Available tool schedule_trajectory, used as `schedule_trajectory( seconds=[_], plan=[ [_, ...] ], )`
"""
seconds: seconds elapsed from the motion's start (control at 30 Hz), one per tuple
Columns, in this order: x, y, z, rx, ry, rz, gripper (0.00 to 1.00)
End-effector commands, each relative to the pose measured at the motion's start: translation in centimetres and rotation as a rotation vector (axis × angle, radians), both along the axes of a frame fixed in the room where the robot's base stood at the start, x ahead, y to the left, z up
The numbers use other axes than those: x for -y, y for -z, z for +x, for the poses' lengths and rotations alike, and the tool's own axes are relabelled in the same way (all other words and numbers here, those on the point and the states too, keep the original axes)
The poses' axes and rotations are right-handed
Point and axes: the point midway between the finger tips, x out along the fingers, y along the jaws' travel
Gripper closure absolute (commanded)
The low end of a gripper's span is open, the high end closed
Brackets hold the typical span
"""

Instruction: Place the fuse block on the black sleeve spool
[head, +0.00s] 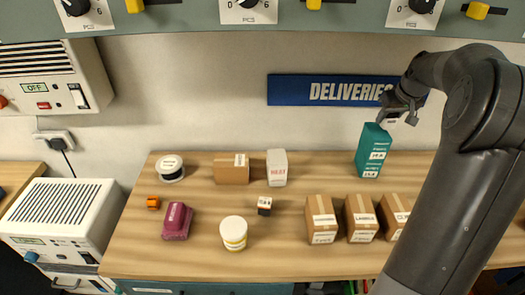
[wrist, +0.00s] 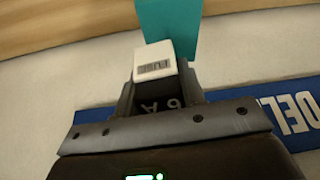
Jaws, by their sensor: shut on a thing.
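In the head view my gripper (head: 393,112) is high at the right, in front of the wall and just above a teal box; the block is hardly visible there. A round white-topped spool with a dark band (head: 169,168) lies at the back left of the bench, far from my gripper. It looks like the black sleeve spool, but its label is too small to read. Its top looks bare.
The teal box (head: 372,152) stands tall below my gripper. Cartons (head: 232,168), a white box (head: 277,168), a white tub (head: 233,232), a maroon item (head: 177,221), an orange piece (head: 153,202) and a small dark block (head: 264,206) stand around the bench.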

Motion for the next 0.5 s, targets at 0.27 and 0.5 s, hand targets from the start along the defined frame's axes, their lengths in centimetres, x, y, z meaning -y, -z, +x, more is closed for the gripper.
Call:
schedule_trajectory(
  seconds=[0.27,0.5],
  plan=[
    [-10.1,0.0,3.1,-0.002,-0.117,0.002,0.88],
    [-16.8,0.4,4.7,-0.002,-0.195,0.003,0.88]
  ],
)
